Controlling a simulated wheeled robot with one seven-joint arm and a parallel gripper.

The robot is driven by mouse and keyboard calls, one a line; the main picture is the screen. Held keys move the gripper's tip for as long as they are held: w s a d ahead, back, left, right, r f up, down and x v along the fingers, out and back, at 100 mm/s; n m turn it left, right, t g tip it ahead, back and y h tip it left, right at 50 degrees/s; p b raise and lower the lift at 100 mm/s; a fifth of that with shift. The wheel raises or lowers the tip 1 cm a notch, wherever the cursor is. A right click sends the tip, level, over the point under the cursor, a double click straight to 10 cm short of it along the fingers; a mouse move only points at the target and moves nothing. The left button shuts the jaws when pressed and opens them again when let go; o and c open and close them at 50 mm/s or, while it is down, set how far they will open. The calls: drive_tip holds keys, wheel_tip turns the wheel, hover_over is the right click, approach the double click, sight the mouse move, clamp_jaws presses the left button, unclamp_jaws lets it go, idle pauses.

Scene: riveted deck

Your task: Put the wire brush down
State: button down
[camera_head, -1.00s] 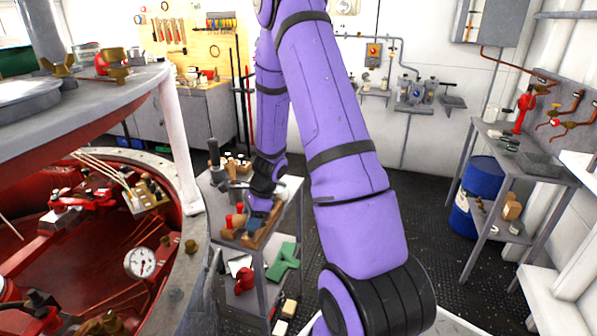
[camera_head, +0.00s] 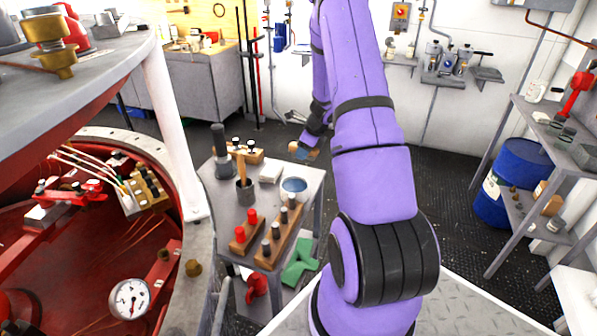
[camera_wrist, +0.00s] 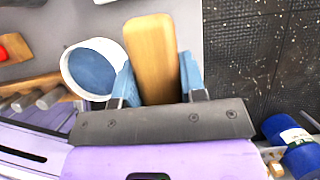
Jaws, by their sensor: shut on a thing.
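The wire brush (camera_wrist: 152,55) shows as a pale wooden body in the wrist view, upright in the picture. My gripper (camera_wrist: 158,82) is shut on it, with one blue finger on each side. Its bristles are not visible. In the head view my gripper (camera_head: 303,153) is small, at the far right corner of the grey cart top (camera_head: 222,200), and a bit of the brown brush (camera_head: 313,154) shows beside it. In the wrist view the brush appears over the cart's edge region, with floor to its right. I cannot tell whether it touches the top.
A white cup with blue inside (camera_head: 294,185) stands close left of the brush in the wrist view. The cart also holds wooden racks (camera_head: 280,238), a dark pot with a tool (camera_head: 245,192) and a pale block (camera_head: 270,172). A blue drum (camera_head: 515,180) stands right.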

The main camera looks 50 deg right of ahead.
wheel_tip(320, 180, down, 9)
drive_tip(key=shift+r, duration=0.2)
drive_tip(key=shift+f, duration=0.15)
idle(0.3)
drive_tip(key=c, duration=0.7)
unclamp_jaws()
